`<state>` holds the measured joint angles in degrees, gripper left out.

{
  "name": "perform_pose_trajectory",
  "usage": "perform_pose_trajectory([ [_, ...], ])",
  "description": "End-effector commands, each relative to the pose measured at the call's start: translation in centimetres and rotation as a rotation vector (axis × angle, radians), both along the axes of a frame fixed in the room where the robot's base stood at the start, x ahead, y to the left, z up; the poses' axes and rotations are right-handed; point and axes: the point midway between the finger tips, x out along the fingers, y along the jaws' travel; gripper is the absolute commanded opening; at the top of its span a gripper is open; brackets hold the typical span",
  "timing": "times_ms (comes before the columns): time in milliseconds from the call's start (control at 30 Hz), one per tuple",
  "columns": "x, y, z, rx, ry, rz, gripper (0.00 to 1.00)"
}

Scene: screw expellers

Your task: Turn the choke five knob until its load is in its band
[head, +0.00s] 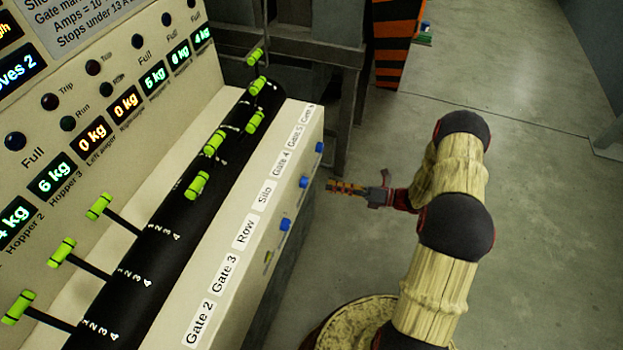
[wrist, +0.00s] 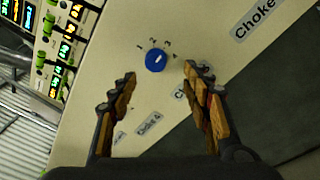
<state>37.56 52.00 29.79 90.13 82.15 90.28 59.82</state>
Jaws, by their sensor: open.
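In the wrist view a round blue knob (wrist: 155,60) sits on the cream panel, with the numbers 1 to 4 around its upper side. Its pale mark points to the upper right, roughly toward 3. My gripper (wrist: 160,70) is open, its wood-coloured fingers on either side below the knob, apparently not touching it. A label starting "Choke" (wrist: 254,20) is at the upper right; the right finger partly hides another, so I cannot tell which choke this knob is. In the head view my gripper (head: 333,187) is right of the panel front, pointing left toward its blue knobs (head: 303,182).
Green-handled levers (head: 197,185) stand along a black roller on the console. Lit kg displays, such as the 6 kg one (head: 52,178), line the panel, some orange at 0 kg. An orange-black striped post (head: 397,40) stands behind. The floor right of my arm is clear.

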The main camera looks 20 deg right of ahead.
Motion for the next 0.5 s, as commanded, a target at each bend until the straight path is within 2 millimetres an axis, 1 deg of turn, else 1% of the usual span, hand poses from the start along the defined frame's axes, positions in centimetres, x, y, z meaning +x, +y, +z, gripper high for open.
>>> perform_pose_trajectory([
  [133,0.0,0.2,0.4,0.049,0.052,0.002,0.48],
  [233,0.3,0.9,0.4,0.052,0.06,0.005,0.48],
  [500,2.3,4.5,0.3,0.05,0.058,0.006,0.48],
])
